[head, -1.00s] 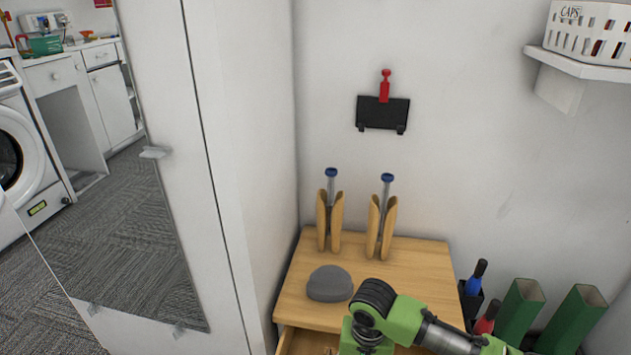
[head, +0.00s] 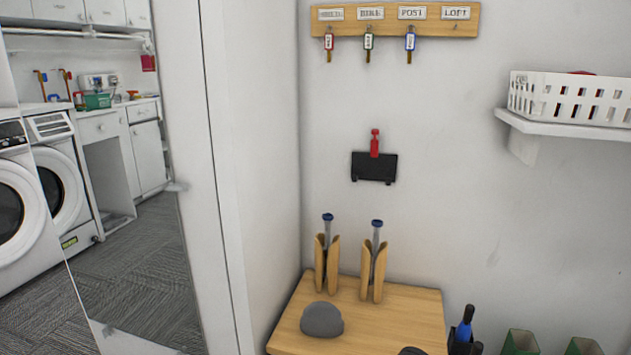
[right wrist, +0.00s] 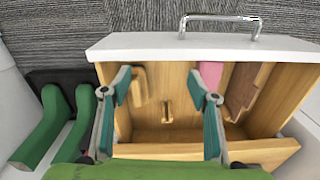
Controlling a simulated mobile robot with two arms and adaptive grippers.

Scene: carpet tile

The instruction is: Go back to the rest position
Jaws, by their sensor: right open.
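My right gripper (right wrist: 160,82) is open in the right wrist view, its two fingers spread wide with nothing between them. It hangs over an open wooden drawer (right wrist: 148,122) with a white front and a metal handle. In the head view only a dark bit of what may be my right arm shows at the bottom edge, by the wooden cabinet top (head: 385,318). My left gripper is in neither view.
Inside the drawer lie a pink item (right wrist: 211,72) and a brown wooden piece (right wrist: 243,90). A grey rounded object (head: 322,320) and two wooden holders stand on the cabinet. Green boot-like things (right wrist: 42,140) stand beside it. A white basket (head: 570,98) sits on a wall shelf.

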